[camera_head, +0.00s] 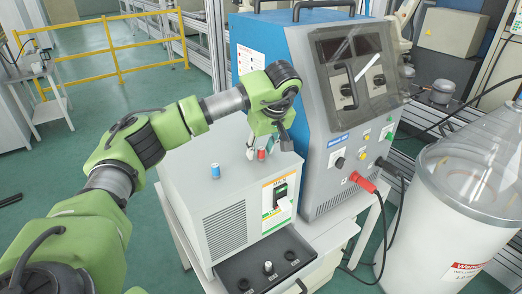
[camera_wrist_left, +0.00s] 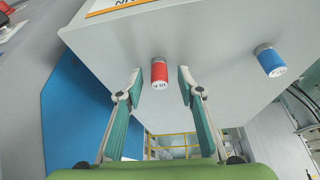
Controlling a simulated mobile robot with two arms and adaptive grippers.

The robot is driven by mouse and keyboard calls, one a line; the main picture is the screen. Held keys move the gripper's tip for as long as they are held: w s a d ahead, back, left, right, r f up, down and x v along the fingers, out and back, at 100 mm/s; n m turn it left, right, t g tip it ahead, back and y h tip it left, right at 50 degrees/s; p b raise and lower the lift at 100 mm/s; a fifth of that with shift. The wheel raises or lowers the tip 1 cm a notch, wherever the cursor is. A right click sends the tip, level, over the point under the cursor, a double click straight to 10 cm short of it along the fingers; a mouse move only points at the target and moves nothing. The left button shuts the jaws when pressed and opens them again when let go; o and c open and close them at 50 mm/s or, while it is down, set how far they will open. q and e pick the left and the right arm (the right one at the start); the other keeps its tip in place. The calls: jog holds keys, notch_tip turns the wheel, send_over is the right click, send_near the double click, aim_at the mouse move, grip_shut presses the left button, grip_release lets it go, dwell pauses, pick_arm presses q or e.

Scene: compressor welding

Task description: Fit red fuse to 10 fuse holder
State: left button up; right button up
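The red fuse (camera_wrist_left: 159,73), marked 10 A, stands on the top face of the grey cabinet (camera_wrist_left: 110,52). In the head view the red fuse (camera_head: 261,154) shows small below my left gripper (camera_head: 268,148). In the left wrist view my left gripper (camera_wrist_left: 160,86) is open, with one finger on each side of the red fuse and a gap on both sides. A blue fuse (camera_wrist_left: 271,60) stands apart to the right on the same face; in the head view the blue fuse (camera_head: 215,170) is left of the gripper. I cannot make out a holder marked 10. My right gripper is not in view.
A tall blue and grey machine (camera_head: 318,150) with a clear cover stands close to the right of the gripper. A black tray (camera_head: 225,272) with round fittings is at the cabinet's front. A white drum (camera_head: 425,235) stands at right. The cabinet's top left is mostly clear.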

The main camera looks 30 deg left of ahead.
aim_at(259, 161)
pick_arm(q)
grip_shut()
jog(key=shift+r, duration=0.15)
jog(key=shift+r, duration=0.2)
jog(key=r+b, duration=0.1)
jog(key=r, duration=0.1)
jog(key=s+r+b, duration=0.1)
jog(key=shift+d+r, duration=0.1)
jog(key=shift+r, duration=0.25)
jog(key=s+d+r, duration=0.1)
jog(key=s+r, duration=0.7)
jog(key=s, duration=0.5)
jog(key=shift+d+r, duration=0.35)
